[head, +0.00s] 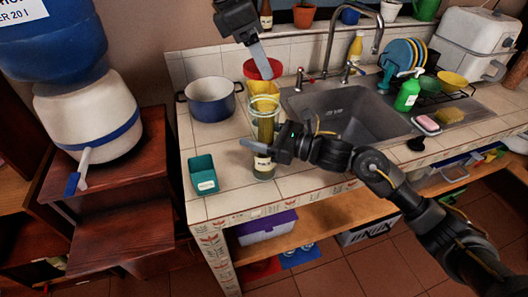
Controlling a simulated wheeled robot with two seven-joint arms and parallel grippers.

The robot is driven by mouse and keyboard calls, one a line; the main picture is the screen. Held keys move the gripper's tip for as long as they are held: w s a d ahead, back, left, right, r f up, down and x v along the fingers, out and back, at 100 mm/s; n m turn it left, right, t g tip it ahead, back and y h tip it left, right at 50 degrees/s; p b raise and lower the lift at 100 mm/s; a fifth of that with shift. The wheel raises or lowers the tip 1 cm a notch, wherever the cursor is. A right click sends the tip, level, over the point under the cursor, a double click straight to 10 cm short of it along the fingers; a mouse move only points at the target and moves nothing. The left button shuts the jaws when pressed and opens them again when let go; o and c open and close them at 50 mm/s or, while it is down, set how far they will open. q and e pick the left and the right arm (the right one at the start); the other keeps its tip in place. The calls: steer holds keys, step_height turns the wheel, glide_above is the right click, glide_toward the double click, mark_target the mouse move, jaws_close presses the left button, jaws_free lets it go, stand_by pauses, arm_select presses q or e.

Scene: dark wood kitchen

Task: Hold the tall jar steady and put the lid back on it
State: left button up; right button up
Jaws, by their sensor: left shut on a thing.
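The tall jar (265,172) is clear glass with a label and stands upright on the tiled counter. Its rim faces up and looks uncovered. The red lid (264,70) is up behind and above the jar in the picture, apart from its rim. My left gripper (261,62) comes down from the top and is shut on the lid.
A yellow container (258,88) stands just behind the jar. A blue-white pot (211,104) is at the back left, and a teal box (203,173) is near the front left. The sink (346,113) and faucet (331,42) lie to the right.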

steer(key=c, duration=0.7)
arm_select(q)
steer(key=shift+d+f, duration=0.1)
steer(key=shift+f, duration=2.3)
arm_select(e)
steer(key=shift+c, duration=0.2)
arm_select(q)
steer(key=shift+f, duration=0.85)
steer(key=shift+f, duration=0.55)
arm_select(e)
jaws_close()
arm_select(q)
steer(key=m+g, duration=0.1)
steer(key=m, duration=0.3)
steer(key=m+g, duration=0.1)
steer(key=m, duration=0.2)
steer(key=shift+w+d+f+g, duration=0.1)
steer(key=shift+w+g, duration=0.15)
steer(key=shift+g, duration=0.05)
steer(key=m, duration=0.2)
steer(key=m+g+y, duration=0.1)
steer(key=m, duration=0.2)
steer(key=shift+w+d+g+y, duration=0.1)
steer(key=shift+d+g+y, duration=0.1)
steer(key=shift+g+y, duration=0.1)
steer(key=shift+m+g, duration=0.3)
steer(key=shift+m, duration=0.5)
